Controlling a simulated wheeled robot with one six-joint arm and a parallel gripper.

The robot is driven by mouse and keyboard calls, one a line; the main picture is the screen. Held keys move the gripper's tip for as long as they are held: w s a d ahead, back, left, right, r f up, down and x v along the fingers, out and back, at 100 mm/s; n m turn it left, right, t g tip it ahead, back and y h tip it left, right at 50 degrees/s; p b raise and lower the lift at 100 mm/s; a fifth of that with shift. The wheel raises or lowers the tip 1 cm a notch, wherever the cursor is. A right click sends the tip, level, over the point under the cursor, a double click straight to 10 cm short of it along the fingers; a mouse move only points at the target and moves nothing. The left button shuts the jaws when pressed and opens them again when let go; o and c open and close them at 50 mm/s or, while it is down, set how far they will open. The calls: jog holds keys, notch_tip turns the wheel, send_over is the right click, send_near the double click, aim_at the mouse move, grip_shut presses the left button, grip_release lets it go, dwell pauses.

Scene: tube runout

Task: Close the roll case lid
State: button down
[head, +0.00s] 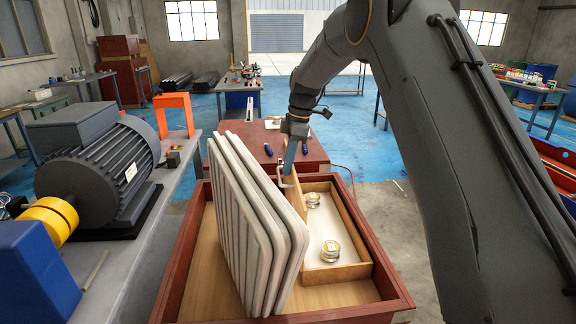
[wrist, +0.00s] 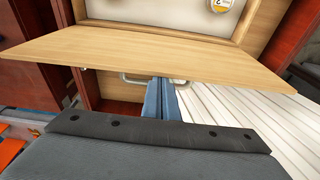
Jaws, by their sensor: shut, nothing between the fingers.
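The roll case (head: 350,272) is a shallow wooden box with a white floor, holding two small rolls (head: 331,250) (head: 313,199). Its lid (head: 294,192) is open and stands steeply up along the case's left side, seen nearly edge-on. The lid crosses the wrist view as a wide wooden board (wrist: 170,52). A metal handle (wrist: 128,79) shows by the board's near edge. My gripper (head: 288,172) is shut and empty, its blue fingers (wrist: 160,84) close together beside the handle, on the lid's left side. I cannot tell whether they touch lid or handle.
A red-brown crate (head: 400,300) surrounds the case. Several pale ribbed panels (head: 240,220) stand tilted in its left part, close to the lid. A workbench (head: 125,270) with a grey motor (head: 95,165) stands at left. A red-brown table (head: 310,153) lies behind.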

jog(key=shift+a, duration=0.1)
jog(key=a+r+b, duration=0.3)
jog(key=a+r, duration=0.1)
jog(key=r, duration=0.6)
jog(key=d+p+x, duration=0.1)
jog(key=d+x, duration=0.1)
jog(key=x, duration=0.9)
jog(key=shift+s+f+h+p, duration=0.2)
jog(key=shift+f+h+p, duration=0.15)
jog(key=shift+f, duration=0.2)
jog(key=shift+d, duration=0.2)
